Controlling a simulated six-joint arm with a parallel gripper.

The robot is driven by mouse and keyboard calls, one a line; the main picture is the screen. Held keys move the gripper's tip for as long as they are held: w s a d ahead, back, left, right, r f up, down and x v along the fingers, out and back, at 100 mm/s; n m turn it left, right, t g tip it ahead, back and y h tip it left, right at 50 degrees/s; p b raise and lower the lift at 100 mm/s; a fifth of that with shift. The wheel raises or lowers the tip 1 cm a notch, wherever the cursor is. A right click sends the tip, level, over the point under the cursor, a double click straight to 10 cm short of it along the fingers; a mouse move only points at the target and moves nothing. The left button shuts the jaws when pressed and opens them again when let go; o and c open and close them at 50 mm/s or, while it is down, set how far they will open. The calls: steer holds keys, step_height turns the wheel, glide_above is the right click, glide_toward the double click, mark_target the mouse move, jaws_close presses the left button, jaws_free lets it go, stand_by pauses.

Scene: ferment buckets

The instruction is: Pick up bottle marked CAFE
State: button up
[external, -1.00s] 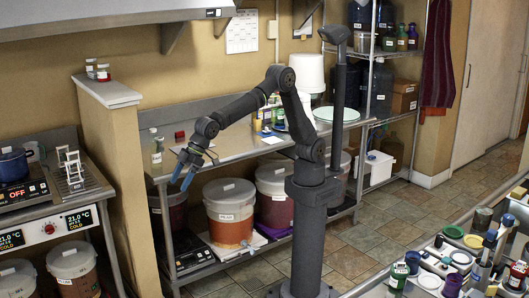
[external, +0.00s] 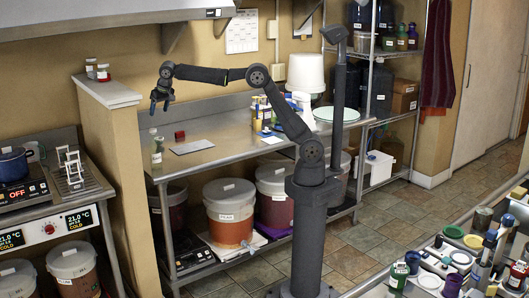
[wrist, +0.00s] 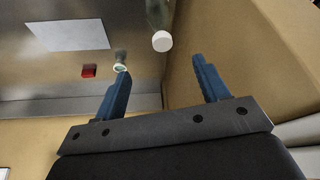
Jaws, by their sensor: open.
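My gripper (external: 159,106) is open and empty, with blue fingers pointing down, above the left end of the steel worktable. It also shows in the wrist view (wrist: 160,68). A greenish bottle (external: 156,152) with a pale label stands upright below it, near the worktable's left edge. In the wrist view a bottle with a white cap (wrist: 160,32) is beyond the fingertips, apart from them. A second small bottle (external: 153,132) stands just behind the first and also shows in the wrist view (wrist: 121,57). I cannot read CAFE on either bottle.
A grey plate (external: 192,146) and a small red block (external: 180,135) lie on the worktable (external: 215,130) right of the bottles. A tan partition wall (external: 115,150) stands close on the left. Several bottles (external: 262,112) stand farther right.

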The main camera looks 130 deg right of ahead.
mark_target(155, 129)
steer(key=x, duration=1.1)
steer(key=shift+w+f, duration=0.1)
steer(key=shift+f, duration=0.3)
steer(key=shift+x, duration=2.7)
steer(key=shift+w+d+r, duration=0.1)
steer(key=shift+d+r, duration=0.05)
jaws_close()
steer(key=shift+r, duration=0.1)
